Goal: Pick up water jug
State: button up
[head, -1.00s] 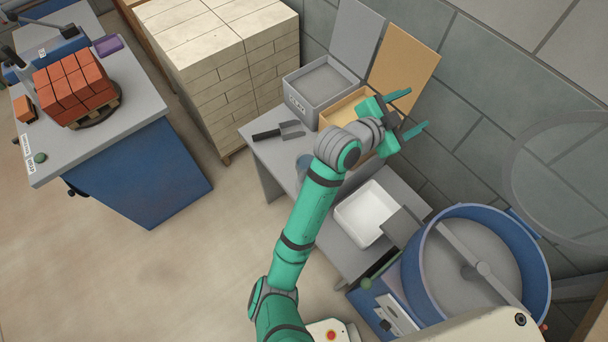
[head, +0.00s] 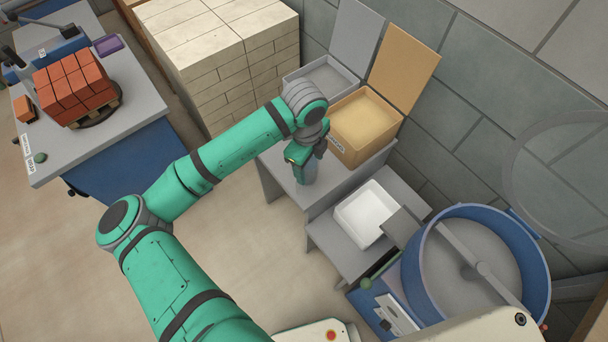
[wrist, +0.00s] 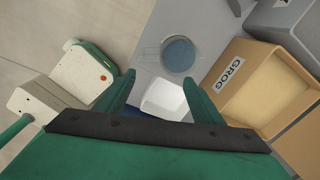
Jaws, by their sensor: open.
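The water jug shows in the wrist view (wrist: 180,54) from above, as a clear round vessel with blue water in it, standing on the grey table. It lies just beyond the fingertips and slightly right of the middle between them. My gripper (wrist: 159,78) is open with nothing between its fingers. In the head view my gripper (head: 300,160) points down over the table, and the jug (head: 309,174) is mostly hidden under it. I cannot tell how high the fingertips are above the jug.
The open GROG box (head: 362,125) stands close on the right, with a grey bin (head: 330,72) behind it. A white tray (head: 367,213) sits on a lower table in front. The blue mixer drum (head: 475,265) is at the right. Stacked pale blocks (head: 215,50) stand behind my arm.

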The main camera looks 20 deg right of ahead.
jog(key=shift+a+f+y, duration=0.2)
jog(key=shift+a+y, duration=0.2)
jog(key=shift+a, duration=0.7)
jog(key=shift+f, duration=5.2)
grip_shut()
